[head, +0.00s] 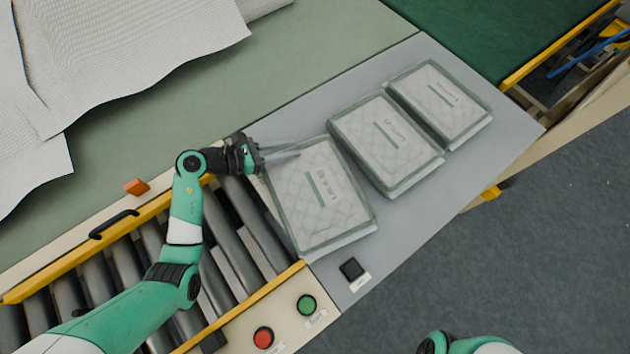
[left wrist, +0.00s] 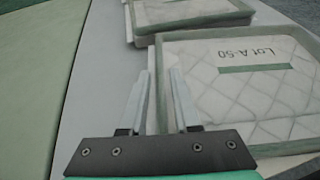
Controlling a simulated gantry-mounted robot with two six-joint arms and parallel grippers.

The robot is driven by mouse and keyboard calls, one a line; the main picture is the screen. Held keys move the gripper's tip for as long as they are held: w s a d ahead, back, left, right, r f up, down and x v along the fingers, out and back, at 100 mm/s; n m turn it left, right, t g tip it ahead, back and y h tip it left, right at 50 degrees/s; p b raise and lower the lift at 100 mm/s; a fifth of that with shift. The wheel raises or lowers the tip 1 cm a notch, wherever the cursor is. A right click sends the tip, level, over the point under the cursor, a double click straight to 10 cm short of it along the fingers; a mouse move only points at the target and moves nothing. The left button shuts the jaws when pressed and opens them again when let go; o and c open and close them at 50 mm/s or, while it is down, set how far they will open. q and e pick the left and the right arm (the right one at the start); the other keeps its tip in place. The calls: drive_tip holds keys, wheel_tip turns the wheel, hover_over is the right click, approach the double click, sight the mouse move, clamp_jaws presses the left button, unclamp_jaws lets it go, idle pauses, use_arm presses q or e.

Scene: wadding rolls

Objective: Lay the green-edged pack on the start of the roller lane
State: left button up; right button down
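Three quilted white packs with green edges lie in a row on the grey table. The nearest pack (head: 318,205) has a green bar and a label; it reads "Lot A-50" in the left wrist view (left wrist: 240,95). Its lower left side overlaps the end of the roller lane (head: 240,250). My left gripper (head: 290,151) is at this pack's upper left corner. In the left wrist view its fingers (left wrist: 160,95) are apart, one on each side of the pack's left edge, with visible gaps. My right gripper is out of the picture; only a bit of that arm shows.
The middle pack (head: 385,142) and far pack (head: 440,103) lie beyond on the table (head: 420,195). A black block (head: 351,269) sits near the front. Green and red buttons (head: 307,304) are beside the lane. White wadding sheets (head: 120,60) lie at upper left.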

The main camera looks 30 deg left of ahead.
use_arm(q)
clamp_jaws()
